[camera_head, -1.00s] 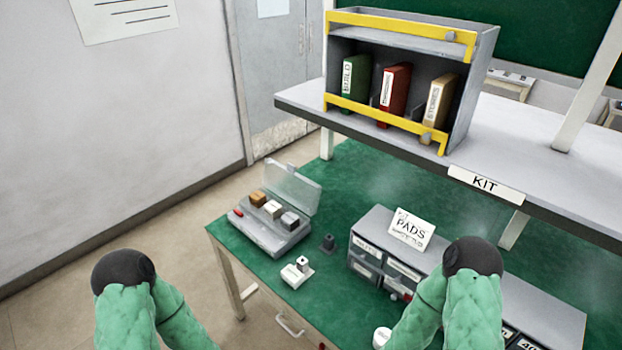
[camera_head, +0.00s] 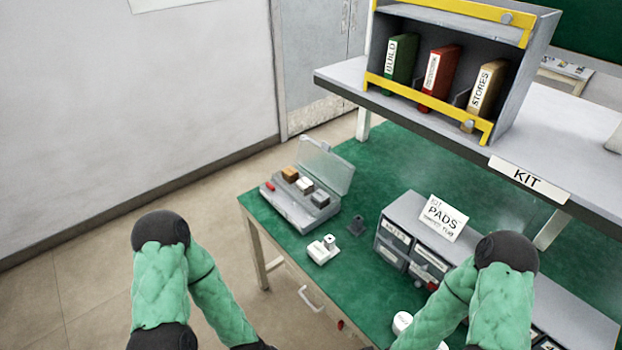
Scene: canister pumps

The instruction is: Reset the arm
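My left arm (camera_head: 160,270), in a green quilted sleeve with black joints, stands bent at the lower left, over the floor beside the table. My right arm (camera_head: 500,290), sleeved the same way, is bent at the lower right in front of the drawer unit. Both forearms run down out of the bottom of the head view. Neither gripper shows, so what they hold cannot be seen.
The green table (camera_head: 358,285) bears an open grey case (camera_head: 290,208) with small blocks, a white block piece (camera_head: 322,250), a dark piece (camera_head: 357,226) and a drawer unit (camera_head: 392,254). A grey shelf (camera_head: 340,78) above carries a yellow-barred rack (camera_head: 450,8) with three binders.

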